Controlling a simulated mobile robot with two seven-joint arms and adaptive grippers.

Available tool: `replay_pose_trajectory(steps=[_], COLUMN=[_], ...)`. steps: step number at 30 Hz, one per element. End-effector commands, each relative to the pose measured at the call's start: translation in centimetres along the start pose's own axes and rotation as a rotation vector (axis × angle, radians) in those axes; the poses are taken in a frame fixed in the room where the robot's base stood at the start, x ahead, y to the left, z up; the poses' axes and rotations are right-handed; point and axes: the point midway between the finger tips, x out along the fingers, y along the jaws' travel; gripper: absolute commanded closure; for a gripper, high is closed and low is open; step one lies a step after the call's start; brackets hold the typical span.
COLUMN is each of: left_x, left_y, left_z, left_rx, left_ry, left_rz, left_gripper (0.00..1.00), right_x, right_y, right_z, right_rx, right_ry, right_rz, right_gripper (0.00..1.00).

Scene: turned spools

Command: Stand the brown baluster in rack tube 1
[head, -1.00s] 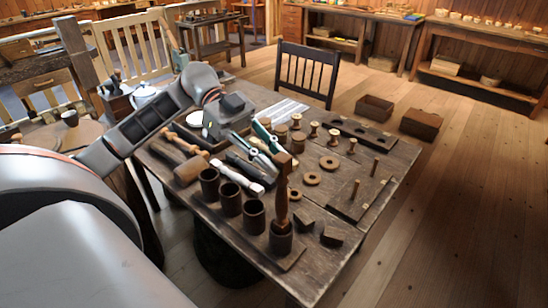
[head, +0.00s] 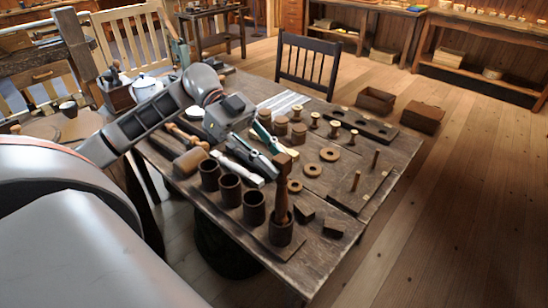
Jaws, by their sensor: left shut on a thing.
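The brown baluster (head: 283,190) is upright, with its square block end up. Its lower end is inside the nearest tube (head: 281,233) of the rack (head: 258,240), at the right end of a row of several dark tubes. I see no numbers on the tubes. My left gripper (head: 277,168) reaches in from the left and is shut on the baluster's upper part. The gap between its fingertips is hard to see. How deep the baluster sits is hidden by the tube wall. My right gripper is not in view.
Empty tubes (head: 230,190) stand left of the baluster. Wooden rings (head: 329,154), small spools (head: 315,119) and a pegged board (head: 357,193) are farther right. A mallet (head: 190,162) lies at the left. The table's front right corner is clear.

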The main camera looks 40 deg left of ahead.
Motion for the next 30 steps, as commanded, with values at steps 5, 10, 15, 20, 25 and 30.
replay_pose_trajectory(steps=[5,10,15,20,25,30], left_x=[0.0,0.0,-0.3,-2.1,-5.6,-8.9], left_y=[0.0,0.0,0.0,-0.1,-0.1,-0.1], left_z=[0.0,0.0,0.0,0.1,0.0,0.0], left_rx=[0.000,0.000,0.000,-0.002,-0.003,-0.002], left_ry=[0.000,0.000,-0.001,-0.004,-0.004,-0.002], left_rz=[0.000,0.000,-0.001,-0.003,-0.005,-0.004], left_gripper=[0.60,0.60,0.60,0.60,0.60,0.60], right_x=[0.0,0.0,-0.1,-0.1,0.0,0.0], right_y=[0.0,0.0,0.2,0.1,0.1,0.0], right_z=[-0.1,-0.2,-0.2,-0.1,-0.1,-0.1], right_rx=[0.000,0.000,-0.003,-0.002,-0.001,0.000], right_ry=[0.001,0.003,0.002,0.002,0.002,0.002], right_rz=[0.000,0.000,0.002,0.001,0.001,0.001], right_gripper=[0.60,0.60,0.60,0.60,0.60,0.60])
